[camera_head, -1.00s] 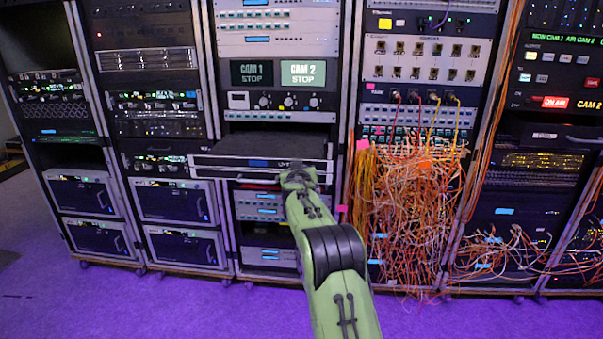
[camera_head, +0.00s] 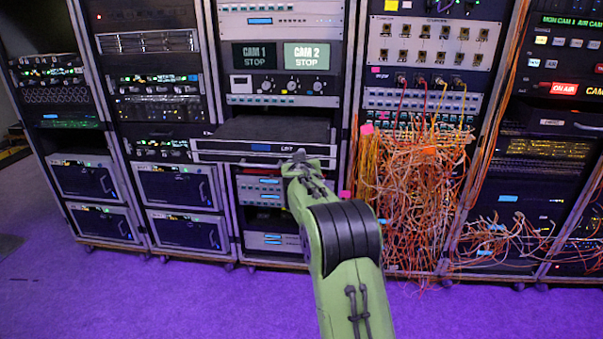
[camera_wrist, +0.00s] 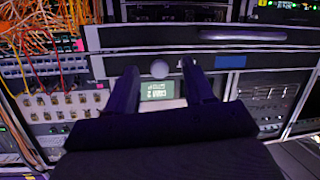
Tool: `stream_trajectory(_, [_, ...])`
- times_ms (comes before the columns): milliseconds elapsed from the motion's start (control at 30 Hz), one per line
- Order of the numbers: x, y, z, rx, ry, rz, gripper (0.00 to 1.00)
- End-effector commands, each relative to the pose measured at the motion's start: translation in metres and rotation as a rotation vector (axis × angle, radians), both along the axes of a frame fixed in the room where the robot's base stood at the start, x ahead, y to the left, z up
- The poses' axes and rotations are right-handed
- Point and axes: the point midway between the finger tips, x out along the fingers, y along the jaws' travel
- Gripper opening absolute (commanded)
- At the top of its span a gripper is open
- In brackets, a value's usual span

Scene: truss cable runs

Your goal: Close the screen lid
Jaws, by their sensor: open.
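Beyond the fingers lies the unit's silver-edged front (camera_wrist: 225,62), with a round knob and blue label. Contact cannot be told.
The CAM 1 and CAM 2 screens (camera_head: 281,56) sit above the unit. A tangle of orange cables (camera_head: 412,195) hangs just to the right of my arm. More equipment (camera_head: 265,190) fills the bay below. The purple floor (camera_head: 170,300) in front is clear.

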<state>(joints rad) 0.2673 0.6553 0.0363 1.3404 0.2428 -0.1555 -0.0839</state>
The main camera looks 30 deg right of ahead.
Motion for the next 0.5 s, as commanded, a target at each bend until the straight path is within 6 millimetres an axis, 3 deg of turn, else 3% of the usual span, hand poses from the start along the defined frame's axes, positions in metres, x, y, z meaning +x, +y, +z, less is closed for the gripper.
stream_trajectory(300, [-0.071,0.038,0.023,-0.001,0.000,0.002,0.53])
stream_trajectory(500, [-0.095,0.049,0.028,0.000,0.000,0.001,0.53])
